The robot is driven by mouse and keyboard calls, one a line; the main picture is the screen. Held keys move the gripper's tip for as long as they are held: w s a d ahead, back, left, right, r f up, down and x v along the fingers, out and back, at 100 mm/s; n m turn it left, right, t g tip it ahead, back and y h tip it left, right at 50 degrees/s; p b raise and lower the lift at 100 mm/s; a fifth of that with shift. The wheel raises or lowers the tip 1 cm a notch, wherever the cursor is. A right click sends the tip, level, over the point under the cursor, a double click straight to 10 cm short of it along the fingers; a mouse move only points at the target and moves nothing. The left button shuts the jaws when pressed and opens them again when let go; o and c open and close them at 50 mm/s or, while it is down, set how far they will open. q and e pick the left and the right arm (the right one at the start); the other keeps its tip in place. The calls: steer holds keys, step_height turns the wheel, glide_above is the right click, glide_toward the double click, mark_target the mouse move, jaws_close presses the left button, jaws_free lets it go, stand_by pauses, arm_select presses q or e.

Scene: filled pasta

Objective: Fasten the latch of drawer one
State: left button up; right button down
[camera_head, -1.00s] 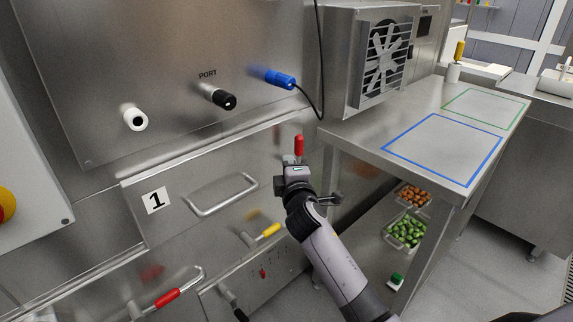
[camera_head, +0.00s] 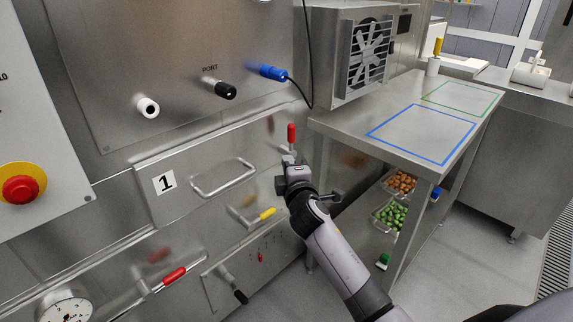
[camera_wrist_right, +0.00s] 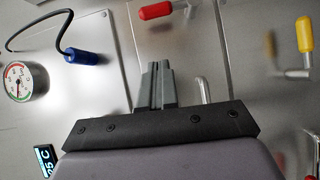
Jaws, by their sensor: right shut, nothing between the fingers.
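Drawer one (camera_head: 215,203), marked with a 1, has a flat steel front with a bar handle (camera_head: 226,183) and looks shut. A latch lever with a red grip (camera_head: 291,134) stands upright near its upper right corner. My right gripper (camera_head: 289,160) is shut and empty, just below the red grip in the head view, and hides the lever's base. In the right wrist view, the shut fingers (camera_wrist_right: 156,85) have the red grip (camera_wrist_right: 158,11) beyond them at the top edge, apart in the picture. Whether they touch the lever cannot be told. My left gripper is out of view.
Below are a yellow-gripped lever (camera_head: 266,214), a red-gripped lever (camera_head: 173,275) and a black-gripped lever (camera_head: 240,296). A blue plug (camera_head: 272,72) with a cable sits above. A steel table (camera_head: 345,123) stands close to my right arm.

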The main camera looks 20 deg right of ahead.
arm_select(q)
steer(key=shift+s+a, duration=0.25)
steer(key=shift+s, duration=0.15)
arm_select(e)
steer(key=shift+s, duration=0.4)
